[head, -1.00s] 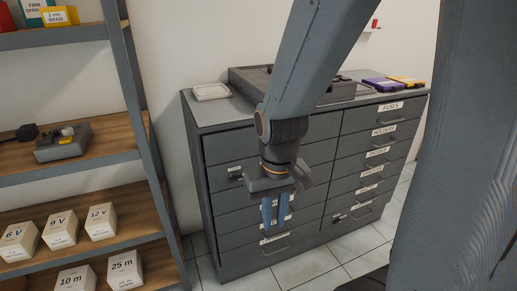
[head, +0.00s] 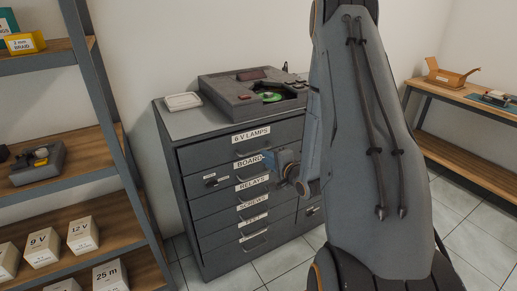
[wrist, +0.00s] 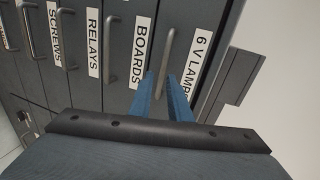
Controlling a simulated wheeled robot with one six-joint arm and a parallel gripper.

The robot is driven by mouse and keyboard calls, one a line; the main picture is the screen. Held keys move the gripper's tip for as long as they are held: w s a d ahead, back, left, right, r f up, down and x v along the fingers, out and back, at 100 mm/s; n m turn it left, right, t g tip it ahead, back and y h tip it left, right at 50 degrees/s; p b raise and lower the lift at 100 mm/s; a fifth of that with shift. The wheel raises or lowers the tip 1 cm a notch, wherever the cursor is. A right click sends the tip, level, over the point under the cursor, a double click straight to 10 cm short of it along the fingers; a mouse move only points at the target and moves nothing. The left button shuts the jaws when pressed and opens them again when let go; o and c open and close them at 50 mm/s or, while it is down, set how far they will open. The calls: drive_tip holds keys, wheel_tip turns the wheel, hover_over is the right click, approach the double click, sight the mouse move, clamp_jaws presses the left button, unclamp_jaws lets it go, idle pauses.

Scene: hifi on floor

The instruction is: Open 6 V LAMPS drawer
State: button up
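The 6 V LAMPS drawer (head: 215,152) is the top left drawer of the grey cabinet, with a white label above its handle. In the wrist view its label (wrist: 204,70) is at the right and its grey bar handle (wrist: 168,52) is at the centre. Contact with the handle cannot be made out. The drawer appears closed.
The BOARDS, RELAYS and SCREWS drawers lie below. A grey case (head: 230,92) and a white tray (head: 183,101) are on the cabinet top. A shelf rack (head: 110,130) stands close at the left. A wooden bench (head: 465,105) is at the right. The tiled floor in front is clear.

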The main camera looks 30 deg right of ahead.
sight(258, 151)
drive_tip(key=shift+m, duration=0.3)
drive_tip(key=x, duration=0.2)
drive_tip(key=p+x, duration=0.1)
drive_tip(key=x, duration=0.2)
drive_tip(key=p+x, duration=0.1)
drive_tip(key=x, duration=0.1)
drive_tip(key=shift+w+d+r, duration=0.2)
drive_tip(key=shift+w, duration=0.15)
clamp_jaws()
